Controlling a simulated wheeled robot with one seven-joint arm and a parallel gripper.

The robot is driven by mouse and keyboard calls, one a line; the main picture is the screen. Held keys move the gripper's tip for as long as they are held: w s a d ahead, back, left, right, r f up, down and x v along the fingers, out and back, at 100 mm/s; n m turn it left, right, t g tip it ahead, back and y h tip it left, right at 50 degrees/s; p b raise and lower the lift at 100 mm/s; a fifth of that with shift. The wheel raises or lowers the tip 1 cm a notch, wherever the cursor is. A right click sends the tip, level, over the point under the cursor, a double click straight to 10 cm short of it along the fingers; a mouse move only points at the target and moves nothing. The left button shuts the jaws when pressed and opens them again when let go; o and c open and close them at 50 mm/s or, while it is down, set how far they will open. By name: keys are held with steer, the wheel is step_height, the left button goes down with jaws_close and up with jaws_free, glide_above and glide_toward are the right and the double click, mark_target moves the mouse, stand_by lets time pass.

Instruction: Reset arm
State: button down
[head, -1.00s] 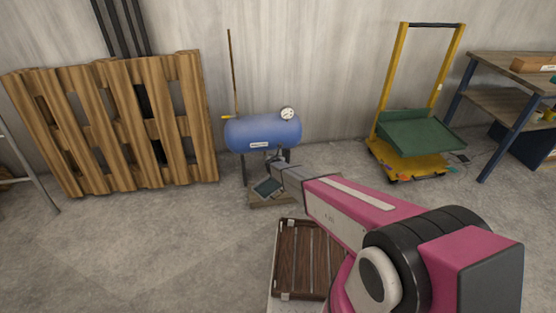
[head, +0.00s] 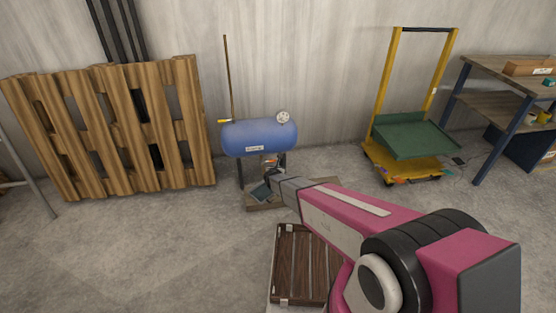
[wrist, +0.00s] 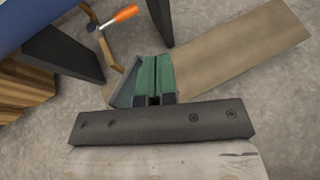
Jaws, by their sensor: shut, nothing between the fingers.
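My gripper (head: 266,189) is at the end of the magenta arm, in the middle of the head view, in front of the blue tank and over a low board on the floor. In the wrist view my gripper (wrist: 155,66) shows green fingers pressed together, with no object between them. A dark bar with screws crosses the lower part of the wrist view. I cannot tell whether the fingers touch the board.
A blue tank (head: 260,138) on legs stands by the wall. Its board (wrist: 235,48) and an orange-handled tool (wrist: 126,14) are near my gripper. A pallet (head: 110,128) leans left. A yellow cart (head: 402,162) and workbench (head: 500,70) stand right. A slatted case (head: 303,262) lies below.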

steer(key=s+d+r+m+g+h, duration=0.25)
steer(key=s+d+r+m, duration=0.25)
steer(key=d+r+m, duration=0.5)
steer(key=s+d+r+m+g+h, duration=0.25)
steer(key=s+d+r+m, duration=0.25)
steer(key=d+m, duration=0.6)
steer(key=s+d+r+m+g+y, duration=0.3)
steer(key=s+d+r+m, duration=0.1)
steer(key=s+m, duration=0.3)
steer(key=s+d+r+m+g+y, duration=0.3)
steer(key=s+r+m, duration=0.3)
steer(key=s, duration=0.6)
steer(key=shift+s+d+r+m+g, duration=0.15)
steer(key=shift+d+r+m+g, duration=0.25)
steer(key=shift+r+g, duration=0.35)
steer(key=shift+f, duration=0.1)
